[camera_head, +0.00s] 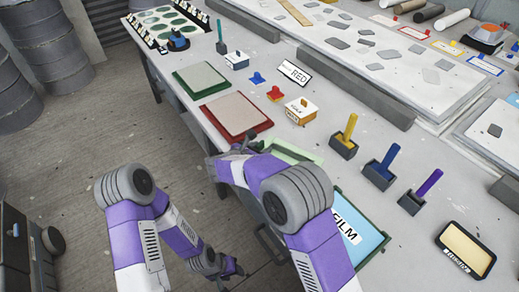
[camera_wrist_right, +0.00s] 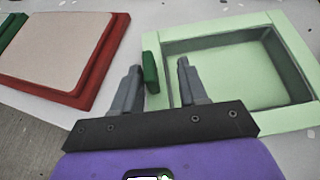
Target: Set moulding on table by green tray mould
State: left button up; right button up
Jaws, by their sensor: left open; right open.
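A pale green tray (camera_head: 292,151) with a sunken middle lies on the table, partly hidden by my right arm in the head view. It fills the right of the right wrist view (camera_wrist_right: 285,112). A small dark green block (camera_wrist_right: 151,72) stands at its left edge, between the open fingers of my right gripper (camera_wrist_right: 159,64); I see no grip on it. A green-framed tray (camera_head: 200,79) with a beige face lies farther back, beside a red-framed one (camera_head: 237,116). My left gripper (camera_head: 232,270) is open, low beside the table. I cannot tell which piece is the moulding.
A blue FILM tray (camera_head: 362,232) lies right of my right arm. Yellow (camera_head: 345,140), blue (camera_head: 382,168) and purple (camera_head: 421,192) handled tools stand in dark holders along the table. Drums (camera_head: 55,45) stand left.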

jog(key=p+v, duration=0.2)
jog(key=v, duration=1)
jog(key=shift+w, duration=0.1)
